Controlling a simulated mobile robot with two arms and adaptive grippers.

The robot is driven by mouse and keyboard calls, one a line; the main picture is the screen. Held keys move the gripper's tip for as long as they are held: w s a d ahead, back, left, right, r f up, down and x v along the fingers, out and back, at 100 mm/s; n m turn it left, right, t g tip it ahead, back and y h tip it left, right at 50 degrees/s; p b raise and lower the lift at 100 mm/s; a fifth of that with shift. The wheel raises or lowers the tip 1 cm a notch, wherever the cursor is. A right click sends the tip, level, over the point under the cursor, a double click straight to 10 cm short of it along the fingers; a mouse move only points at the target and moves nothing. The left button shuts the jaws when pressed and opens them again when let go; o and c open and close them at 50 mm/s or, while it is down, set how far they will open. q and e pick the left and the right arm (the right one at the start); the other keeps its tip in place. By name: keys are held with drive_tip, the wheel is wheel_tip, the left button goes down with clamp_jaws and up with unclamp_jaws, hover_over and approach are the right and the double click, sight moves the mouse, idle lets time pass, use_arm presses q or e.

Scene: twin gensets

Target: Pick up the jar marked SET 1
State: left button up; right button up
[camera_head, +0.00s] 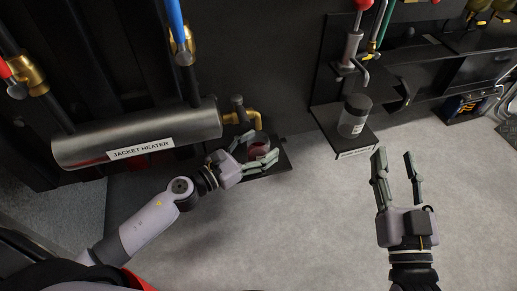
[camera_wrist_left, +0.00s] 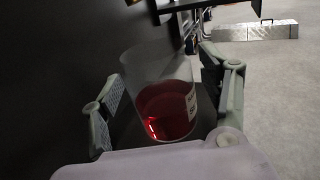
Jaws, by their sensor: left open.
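A clear jar with red liquid and a white label (camera_wrist_left: 165,100) stands between the open fingers of my left gripper (camera_wrist_left: 165,105) in the left wrist view. Only part of the label's print shows there, so I cannot read a set number. In the head view this jar (camera_head: 258,146) stands on a small dark shelf below a brass elbow, partly behind the fingers. My left gripper (camera_head: 257,165) is open around it; contact cannot be told. My right gripper (camera_head: 395,165) is open and empty.
A dark cylinder labelled JACKET HEATER (camera_head: 140,138) lies left of the left gripper. A red-knobbed pump (camera_head: 352,45) rises behind the second jar's shelf (camera_head: 330,125). Grey floor (camera_head: 310,220) is clear between my arms. A silver case (camera_wrist_left: 255,31) lies on the floor farther off.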

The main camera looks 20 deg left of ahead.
use_arm(q)
drive_tip(key=shift+c, duration=0.4)
drive_tip(key=c, duration=1.2)
